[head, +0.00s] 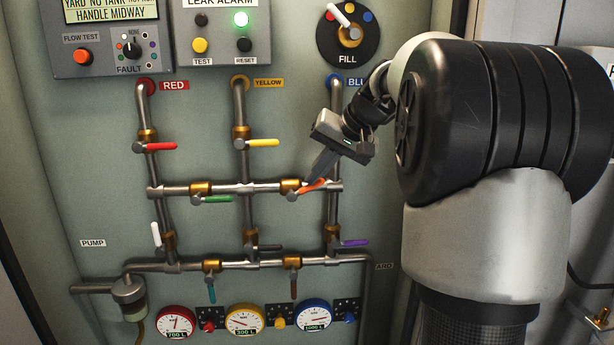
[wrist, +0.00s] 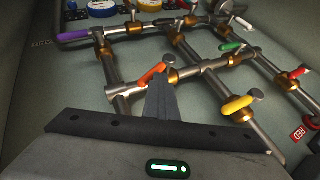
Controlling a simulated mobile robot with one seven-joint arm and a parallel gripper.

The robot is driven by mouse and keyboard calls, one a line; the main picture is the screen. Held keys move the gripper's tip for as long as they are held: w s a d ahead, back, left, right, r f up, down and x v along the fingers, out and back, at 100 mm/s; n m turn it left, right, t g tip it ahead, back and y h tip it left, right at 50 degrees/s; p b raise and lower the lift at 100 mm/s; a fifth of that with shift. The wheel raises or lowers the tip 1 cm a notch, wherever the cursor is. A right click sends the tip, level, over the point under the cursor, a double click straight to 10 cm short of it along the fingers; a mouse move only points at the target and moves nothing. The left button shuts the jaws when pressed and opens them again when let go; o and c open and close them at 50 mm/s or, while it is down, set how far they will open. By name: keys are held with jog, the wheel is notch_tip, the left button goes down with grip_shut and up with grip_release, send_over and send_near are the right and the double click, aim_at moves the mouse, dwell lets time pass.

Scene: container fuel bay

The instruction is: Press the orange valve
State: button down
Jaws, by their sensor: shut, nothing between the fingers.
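The orange valve handle (head: 311,187) sits on a brass valve body on the middle horizontal pipe, at the right. It tilts slightly up to the right in the head view. My gripper (head: 308,180) is shut and empty, its fingertips right at the orange handle. In the wrist view the orange handle (wrist: 151,74) lies just ahead of my gripper (wrist: 163,82), whose closed fingers overlap its right end. I cannot tell whether they touch it.
Nearby handles are green (head: 218,199), yellow (head: 263,142), red (head: 160,146) and purple (head: 354,242). The round fill selector (head: 348,35) is above. Gauges (head: 312,314) line the bottom. A panel with an alarm light (head: 241,20) is at the top.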

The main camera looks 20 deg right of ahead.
jog(key=shift+s+d+f+b, duration=0.15)
jog(key=shift+d+f+b, duration=0.25)
jog(key=shift+f, duration=0.25)
jog(key=shift+s+d+f+b, duration=0.2)
jog(key=shift+d+f+b, duration=0.2)
jog(key=shift+f, duration=0.25)
jog(key=shift+s+d+f+b, duration=0.15)
jog(key=shift+d+f+b, duration=0.25)
jog(key=shift+f, duration=0.4)
notch_tip(320, 180, up, 11)
jog(key=p, duration=0.1)
jog(key=shift+w+r+p, duration=0.15)
jog(key=shift+r+p, duration=0.05)
jog(key=shift+p, duration=0.1)
jog(key=shift+a, duration=0.1)
